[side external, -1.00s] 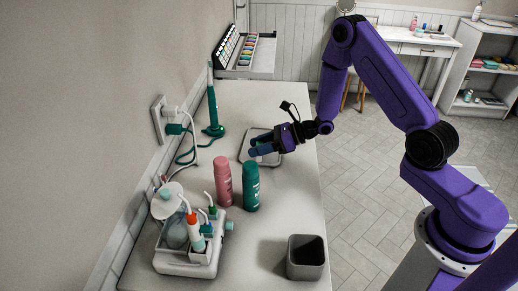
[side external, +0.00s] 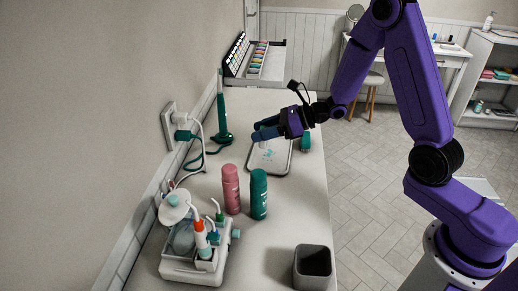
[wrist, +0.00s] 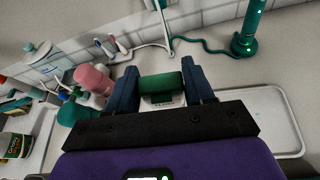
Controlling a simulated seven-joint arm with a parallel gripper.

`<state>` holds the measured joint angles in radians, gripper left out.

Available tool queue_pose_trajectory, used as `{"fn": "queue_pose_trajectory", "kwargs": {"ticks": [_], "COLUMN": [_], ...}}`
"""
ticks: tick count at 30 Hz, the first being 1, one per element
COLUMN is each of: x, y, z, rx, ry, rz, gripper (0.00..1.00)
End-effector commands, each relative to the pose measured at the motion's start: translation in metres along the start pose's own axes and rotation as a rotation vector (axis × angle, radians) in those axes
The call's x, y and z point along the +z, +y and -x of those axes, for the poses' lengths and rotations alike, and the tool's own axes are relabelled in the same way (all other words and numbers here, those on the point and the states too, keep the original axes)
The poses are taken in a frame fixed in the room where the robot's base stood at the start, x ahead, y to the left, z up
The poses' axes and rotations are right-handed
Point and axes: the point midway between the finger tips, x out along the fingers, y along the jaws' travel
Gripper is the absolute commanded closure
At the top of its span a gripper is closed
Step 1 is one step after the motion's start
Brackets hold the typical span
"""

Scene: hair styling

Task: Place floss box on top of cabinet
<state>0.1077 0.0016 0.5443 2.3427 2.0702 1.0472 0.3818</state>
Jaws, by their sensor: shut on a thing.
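My gripper (side external: 262,132) is above the far end of the pale tray (side external: 276,168) on the counter. In the wrist view my gripper (wrist: 161,88) is shut on a small green-and-white box, which I take as the floss box (wrist: 160,83). One dark blue finger is on each side of it. In the side view the fingers largely hide the box. An open white drawer unit (side external: 270,73) with coloured items stands beyond the counter's far end. A white shelf cabinet (side external: 490,97) is at the back right. I cannot tell which is the task's cabinet.
A pink bottle (side external: 231,190) and a green bottle (side external: 259,195) stand nearer on the counter. A green toothbrush (side external: 220,115) stands by the wall. A white flosser unit (side external: 190,268) and a grey bin (side external: 313,270) are at the front. A green item (side external: 305,141) is beside the tray.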

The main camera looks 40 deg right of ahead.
Motion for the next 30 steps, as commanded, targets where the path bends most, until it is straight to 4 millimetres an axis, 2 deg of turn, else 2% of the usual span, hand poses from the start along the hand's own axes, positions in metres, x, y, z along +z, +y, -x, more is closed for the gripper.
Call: {"fn": "queue_pose_trajectory", "kwargs": {"ticks": [1, 6, 13, 17, 30], "x": [0.003, 0.008, 0.011, 0.01, 0.009], "y": [0.012, 0.042, 0.063, 0.06, 0.017], "z": [-0.004, -0.009, -0.011, -0.02, -0.098], "rx": [-0.005, -0.035, -0.061, -0.064, -0.063], "ry": [0.001, 0.007, 0.014, 0.017, 0.015], "rz": [0.017, 0.066, 0.104, 0.109, 0.11], "gripper": [0.77, 0.77, 0.77, 0.77, 0.77]}}
